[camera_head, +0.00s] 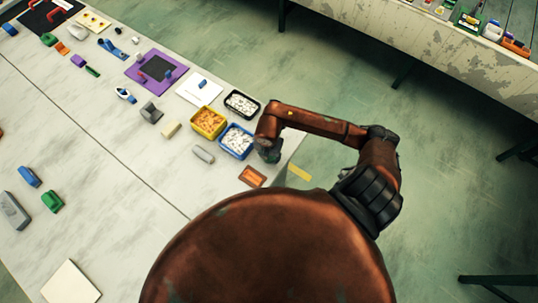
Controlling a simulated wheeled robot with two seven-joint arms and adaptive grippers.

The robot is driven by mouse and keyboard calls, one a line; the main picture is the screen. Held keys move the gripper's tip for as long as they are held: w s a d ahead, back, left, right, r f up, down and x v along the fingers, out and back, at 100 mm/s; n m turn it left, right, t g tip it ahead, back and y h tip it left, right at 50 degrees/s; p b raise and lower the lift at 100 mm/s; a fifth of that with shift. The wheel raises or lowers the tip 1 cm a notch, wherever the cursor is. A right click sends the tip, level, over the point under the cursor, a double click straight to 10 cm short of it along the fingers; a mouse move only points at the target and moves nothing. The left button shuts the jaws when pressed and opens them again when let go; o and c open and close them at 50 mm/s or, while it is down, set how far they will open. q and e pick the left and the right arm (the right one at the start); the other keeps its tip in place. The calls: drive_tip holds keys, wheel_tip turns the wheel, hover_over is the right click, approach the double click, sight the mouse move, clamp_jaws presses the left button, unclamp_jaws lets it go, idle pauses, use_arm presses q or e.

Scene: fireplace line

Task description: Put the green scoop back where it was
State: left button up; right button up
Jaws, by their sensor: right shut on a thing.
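My right gripper (268,150) points down at the near right edge of the pale table, just right of the blue bin (237,141) of white pieces. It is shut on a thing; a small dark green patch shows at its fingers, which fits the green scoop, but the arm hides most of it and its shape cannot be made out. A yellow bin (208,122) of orange pieces and a black tray (242,104) of white pieces stand beside the blue bin. My left gripper is not in view.
An orange tray (252,176) and a grey cylinder (203,154) lie near the gripper. A purple board (156,71), a white board (200,89) and several small blocks lie farther left. The middle of the table is mostly clear. Another table (440,45) stands across the floor.

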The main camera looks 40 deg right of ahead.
drive_tip(key=shift+f, duration=0.1)
drive_tip(key=o, duration=1.3)
drive_tip(key=shift+c, duration=0.2)
wheel_tip(320, 180, up, 12)
drive_tip(key=s+a, duration=0.1)
drive_tip(key=shift+a, duration=0.1)
